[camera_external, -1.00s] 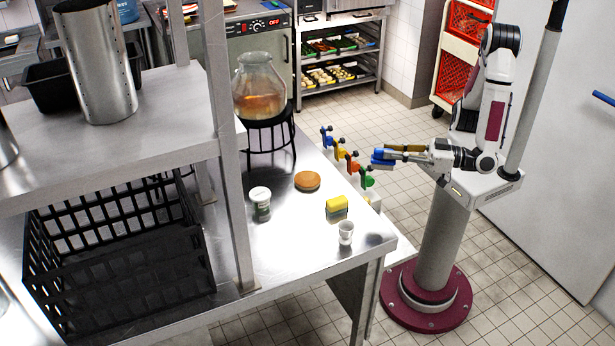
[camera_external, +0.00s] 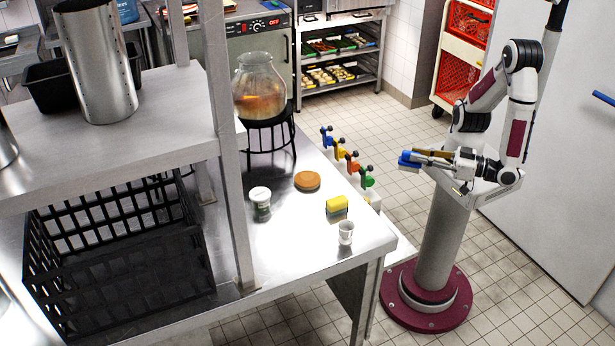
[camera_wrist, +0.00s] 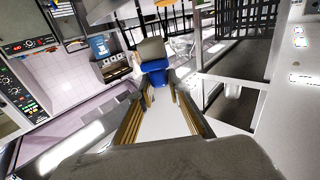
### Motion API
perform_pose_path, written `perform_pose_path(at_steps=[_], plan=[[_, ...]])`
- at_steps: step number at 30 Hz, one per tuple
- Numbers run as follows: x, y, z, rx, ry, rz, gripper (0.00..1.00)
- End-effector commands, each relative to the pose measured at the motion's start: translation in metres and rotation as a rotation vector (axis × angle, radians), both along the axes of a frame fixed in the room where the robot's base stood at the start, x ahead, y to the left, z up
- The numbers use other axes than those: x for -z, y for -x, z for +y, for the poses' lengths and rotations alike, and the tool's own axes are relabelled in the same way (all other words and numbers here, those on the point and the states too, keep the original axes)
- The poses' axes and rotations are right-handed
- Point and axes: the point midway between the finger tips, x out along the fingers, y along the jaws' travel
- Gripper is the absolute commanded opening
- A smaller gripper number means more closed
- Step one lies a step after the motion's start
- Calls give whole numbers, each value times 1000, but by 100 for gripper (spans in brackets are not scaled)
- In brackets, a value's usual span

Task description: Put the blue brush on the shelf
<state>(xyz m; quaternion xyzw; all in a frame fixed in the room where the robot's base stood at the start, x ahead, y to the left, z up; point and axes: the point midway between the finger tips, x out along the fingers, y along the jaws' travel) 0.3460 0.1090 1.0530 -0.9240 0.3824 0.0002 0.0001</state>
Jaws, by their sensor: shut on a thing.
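The blue brush (camera_external: 408,159) is held in the fingers of my gripper (camera_external: 428,158), in the air to the right of the metal table. In the wrist view the brush (camera_wrist: 156,68) shows as a blue block with a beige part beyond it, at the tips of my gripper (camera_wrist: 160,90). The part between the fingers is hard to make out. The grey metal shelf (camera_external: 170,120) is at the left in the external view, above the table and well to the left of my gripper.
On the metal table (camera_external: 290,245) stand a white-lidded jar (camera_external: 260,200), an orange-brown round item (camera_external: 307,180), a yellow sponge (camera_external: 337,206) and a small cup (camera_external: 346,232). A glass jar (camera_external: 259,88) sits on a black stand. A steel cylinder (camera_external: 98,65) and a black bin (camera_external: 50,86) occupy the shelf's back. A black crate (camera_external: 120,285) is below.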

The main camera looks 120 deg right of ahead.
Motion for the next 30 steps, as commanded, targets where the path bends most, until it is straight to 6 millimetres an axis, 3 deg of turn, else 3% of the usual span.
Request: perform_pose_path(at_steps=[30], plan=[[142, 0, 0, 0, 4, 2, 0]])
